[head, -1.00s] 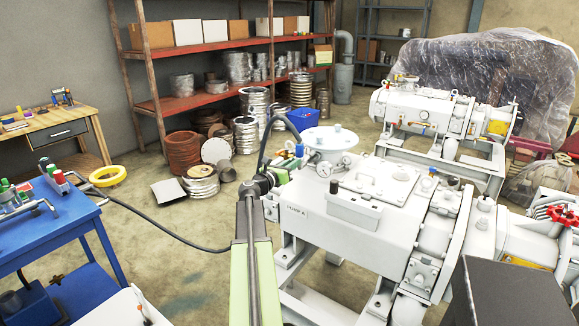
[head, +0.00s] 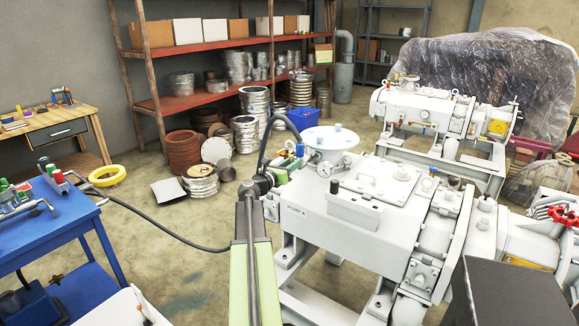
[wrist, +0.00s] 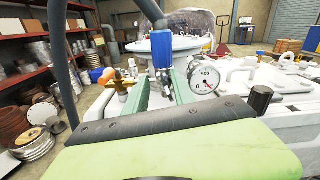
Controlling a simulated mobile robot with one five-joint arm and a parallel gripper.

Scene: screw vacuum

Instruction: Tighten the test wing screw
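My gripper (wrist: 162,88) shows in the wrist view as two green fingers standing apart, one on each side of a small dark metal fitting (wrist: 165,80). This fitting sits under a blue cylinder (wrist: 162,55); it may be the test wing screw, but its wings cannot be made out. No finger contact is clear. A brass fitting (wrist: 122,84) is just left of the fingers. In the head view my gripper (head: 288,162) is at the back left corner of the white pump A (head: 310,222), near the blue cylinder (head: 299,150); its fingertips are too small to judge there.
A round dial gauge (wrist: 207,79) is close right of the fingers. A white round flange (head: 330,138) stands behind the gripper, and a dark hose (head: 266,135) arches beside it. A blue table (head: 50,225) is at the left.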

